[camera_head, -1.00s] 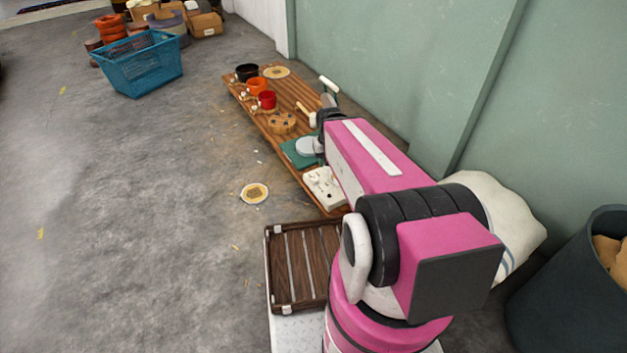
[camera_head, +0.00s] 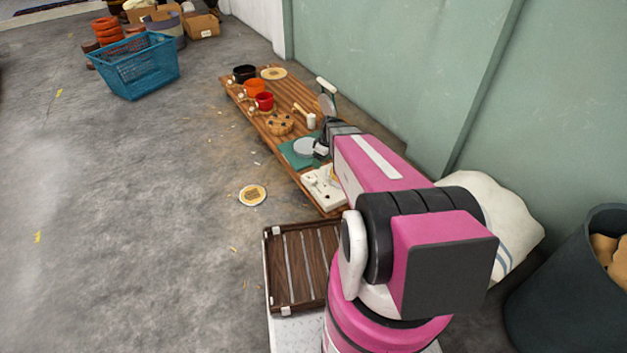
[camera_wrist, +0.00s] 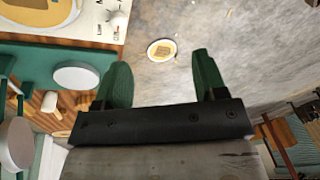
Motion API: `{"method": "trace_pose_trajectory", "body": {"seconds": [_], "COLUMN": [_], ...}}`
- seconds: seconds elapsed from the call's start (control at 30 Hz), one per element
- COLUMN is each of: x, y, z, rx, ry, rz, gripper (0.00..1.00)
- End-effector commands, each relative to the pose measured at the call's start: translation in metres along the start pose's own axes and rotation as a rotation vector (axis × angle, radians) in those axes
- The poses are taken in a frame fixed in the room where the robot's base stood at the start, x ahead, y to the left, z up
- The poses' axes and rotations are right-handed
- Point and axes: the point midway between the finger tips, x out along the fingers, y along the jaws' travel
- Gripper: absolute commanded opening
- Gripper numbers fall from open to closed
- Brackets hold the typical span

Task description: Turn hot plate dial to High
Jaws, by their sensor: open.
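The hot plate is a white box (camera_head: 323,190) on the near end of the low wooden bench, partly hidden by my arm in the head view. In the wrist view its white top (camera_wrist: 88,25) is at the upper left, cut by the frame edge. A dial with small dark marks around it (camera_wrist: 115,17) shows near the top's right edge; I cannot read its setting. My gripper (camera_wrist: 162,68) has its two green fingers apart with nothing between them, away from the dial. In the head view my gripper (camera_head: 324,146) is over the bench near the green board, partly hidden.
The wooden bench (camera_head: 292,95) also holds a green board (camera_head: 291,157) with a grey disc (camera_head: 305,147), a drum-like round piece (camera_head: 280,123) and several mugs. A dark slatted crate (camera_head: 270,272) stands nearer. A round patterned plate (camera_head: 252,195) lies on the open floor.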

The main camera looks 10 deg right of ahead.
Motion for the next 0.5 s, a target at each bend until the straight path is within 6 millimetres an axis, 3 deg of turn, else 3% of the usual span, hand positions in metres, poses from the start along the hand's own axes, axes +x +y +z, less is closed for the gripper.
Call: {"method": "trace_pose_trajectory", "body": {"seconds": [0.03,0.2,0.33,0.5], "x": [0.019,0.064,0.089,0.103], "y": [0.026,0.074,0.100,0.114], "z": [-0.008,-0.017,-0.020,-0.021], "rx": [-0.080,-0.360,-0.518,-0.626], "ry": [0.018,0.086,0.130,0.159], "rz": [-0.013,-0.036,-0.036,-0.031], "gripper": [0.65,0.65,0.65,0.65]}}
